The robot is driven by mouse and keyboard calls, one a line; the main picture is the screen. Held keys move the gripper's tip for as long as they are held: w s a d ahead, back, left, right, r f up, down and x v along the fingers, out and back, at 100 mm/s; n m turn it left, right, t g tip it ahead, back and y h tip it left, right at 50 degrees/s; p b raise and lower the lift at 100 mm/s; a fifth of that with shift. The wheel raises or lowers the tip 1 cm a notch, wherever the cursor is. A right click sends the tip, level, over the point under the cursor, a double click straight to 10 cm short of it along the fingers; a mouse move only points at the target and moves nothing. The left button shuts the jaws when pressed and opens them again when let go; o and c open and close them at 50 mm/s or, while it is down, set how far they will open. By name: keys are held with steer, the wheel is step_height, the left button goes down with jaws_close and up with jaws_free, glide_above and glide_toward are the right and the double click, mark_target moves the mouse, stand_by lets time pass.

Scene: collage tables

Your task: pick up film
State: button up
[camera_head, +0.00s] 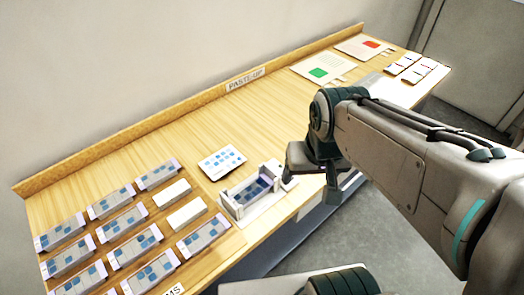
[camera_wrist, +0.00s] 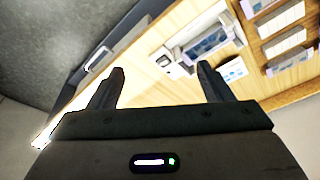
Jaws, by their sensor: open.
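Several flat boxes with blue-square patterns and lilac ends, which may be the film, lie in rows at the table's left end; one is the near-right box (camera_head: 203,236). A similar blue-patterned piece (camera_head: 252,188) sits inside a white open-topped holder (camera_head: 228,205), and this piece also shows in the wrist view (camera_wrist: 207,43). My gripper (camera_wrist: 160,82) is open, with nothing between its fingers. In the head view it is right of the holder, above the table's front edge, and partly hidden by my arm.
A white card with blue squares (camera_head: 222,162) lies behind the holder. Two plain white blocks (camera_head: 187,213) are among the boxes. Sheets with a green patch (camera_head: 318,72) and a red patch (camera_head: 371,44) lie farther right. The middle of the table (camera_head: 200,120) is clear.

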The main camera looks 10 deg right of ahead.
steer(key=w+a+f+m+g, duration=0.1)
steer(key=w+a+m+g, duration=0.1)
steer(key=w+a+m, duration=0.4)
steer(key=m, duration=0.5)
glide_above(253, 189)
step_height(253, 189, down, 4)
steer(key=shift+g, duration=0.4)
step_height(253, 189, down, 7)
steer(key=shift+s+a+f, duration=0.1)
steer(key=shift+a+f, duration=0.05)
steer(key=shift+f, duration=0.05)
steer(key=shift+d+f+b, duration=0.2)
steer(key=shift+f+b, duration=0.15)
steer(key=shift+f, duration=2.75)
steer(key=c, duration=1)
